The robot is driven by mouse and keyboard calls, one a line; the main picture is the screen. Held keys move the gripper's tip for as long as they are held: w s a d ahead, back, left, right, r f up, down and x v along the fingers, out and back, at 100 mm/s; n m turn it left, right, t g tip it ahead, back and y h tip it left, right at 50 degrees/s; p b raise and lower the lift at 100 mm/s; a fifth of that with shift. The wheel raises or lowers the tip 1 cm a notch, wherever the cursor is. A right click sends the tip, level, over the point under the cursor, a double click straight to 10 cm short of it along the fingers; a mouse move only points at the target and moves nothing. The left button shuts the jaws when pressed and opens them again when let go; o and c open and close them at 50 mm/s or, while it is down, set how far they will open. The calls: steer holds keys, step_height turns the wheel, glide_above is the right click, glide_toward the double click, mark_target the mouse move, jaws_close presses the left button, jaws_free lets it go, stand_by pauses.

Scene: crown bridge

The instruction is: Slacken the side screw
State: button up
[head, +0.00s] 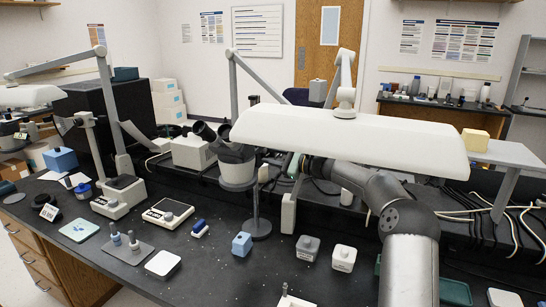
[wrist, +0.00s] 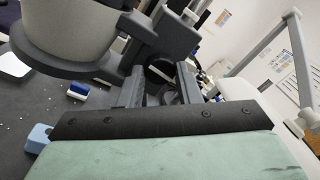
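A pale grey pot (head: 238,168) sits in a ring on a thin upright post (head: 256,205) with a round dark base (head: 259,229). The pot (wrist: 75,28) and its dark ring (wrist: 70,68) fill the upper left of the wrist view. My gripper (wrist: 160,90) shows there as two dark fingers standing apart. A dark round part (wrist: 159,68), which may be the side screw, shows between or just beyond them; I cannot tell whether they touch it. The head view hides my gripper behind the white lamp.
The wide white lamp head (head: 350,140) hangs over the bench beside my arm. A blue-and-white item (head: 200,228) lies left. Bare black bench lies between them.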

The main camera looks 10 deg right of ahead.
steer(key=shift+f+n+b, duration=0.2)
steer(key=shift+n+b, duration=0.2)
steer(key=shift+b, duration=0.6)
steer(key=shift+c, duration=0.3)
steer(key=shift+r+n+b, duration=0.15)
steer(key=shift+n+b, duration=0.15)
steer(key=shift+n, duration=0.1)
steer(key=o, duration=1)
steer(key=b+v, duration=0.2)
steer(key=v, duration=1.5)
steer(key=shift+s+d, duration=0.15)
steer(key=shift+s, duration=0.05)
